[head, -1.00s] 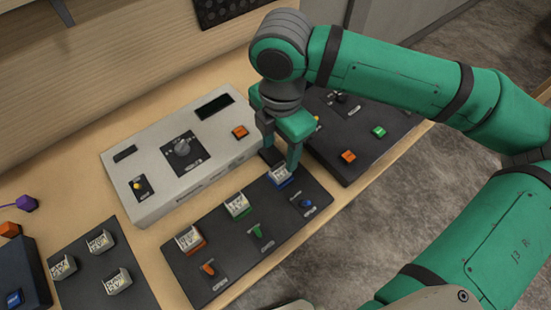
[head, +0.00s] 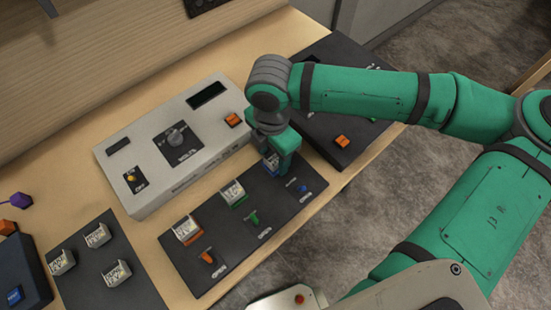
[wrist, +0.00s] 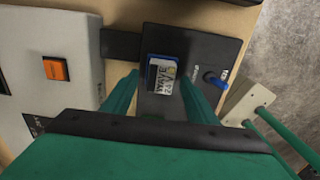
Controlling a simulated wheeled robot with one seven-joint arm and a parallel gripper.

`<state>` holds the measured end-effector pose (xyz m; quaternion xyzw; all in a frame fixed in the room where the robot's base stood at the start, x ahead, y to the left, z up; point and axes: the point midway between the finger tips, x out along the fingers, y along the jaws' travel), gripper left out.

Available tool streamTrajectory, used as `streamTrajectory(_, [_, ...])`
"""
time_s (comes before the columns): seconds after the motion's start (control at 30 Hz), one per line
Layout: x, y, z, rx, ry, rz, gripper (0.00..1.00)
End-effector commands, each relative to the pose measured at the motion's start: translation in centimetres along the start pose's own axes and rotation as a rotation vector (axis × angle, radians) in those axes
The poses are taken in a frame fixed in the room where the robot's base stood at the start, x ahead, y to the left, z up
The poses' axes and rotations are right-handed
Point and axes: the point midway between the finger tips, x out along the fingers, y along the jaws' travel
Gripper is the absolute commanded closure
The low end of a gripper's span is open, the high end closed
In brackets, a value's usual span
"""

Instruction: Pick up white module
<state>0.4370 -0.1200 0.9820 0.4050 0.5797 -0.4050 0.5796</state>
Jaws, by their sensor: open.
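Several white modules with printed labels are in view. One white module (wrist: 163,76) sits in a blue-rimmed slot at the right end of the dark console panel (head: 262,233); my gripper (wrist: 158,90) is open around it, one finger on each side. In the head view that module is mostly hidden behind my gripper (head: 280,165). Another white module (head: 232,193) sits in the green slot and one (head: 187,230) in the orange slot. Several loose-looking white modules, one of them here (head: 97,235), are on the dark mat (head: 80,271) at left.
A grey control box (head: 200,157) with a knob and an orange button stands behind the panel. A dark box (head: 330,165) with an orange button is at right. A purple knob-like object (head: 20,200) lies at far left. Blue, green and orange switches line the panel's front.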

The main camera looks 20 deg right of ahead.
Motion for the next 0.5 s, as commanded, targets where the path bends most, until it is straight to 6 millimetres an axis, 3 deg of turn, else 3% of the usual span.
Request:
streamTrajectory(0.17, [0.02,-0.11,0.17,0.005,0.0,0.0,0.47])
streamTrajectory(0.37, [0.01,-0.16,0.24,0.006,0.0,0.0,0.92])
streamTrajectory(0.5, [0.0,-0.17,0.25,0.007,0.0,0.0,0.92])
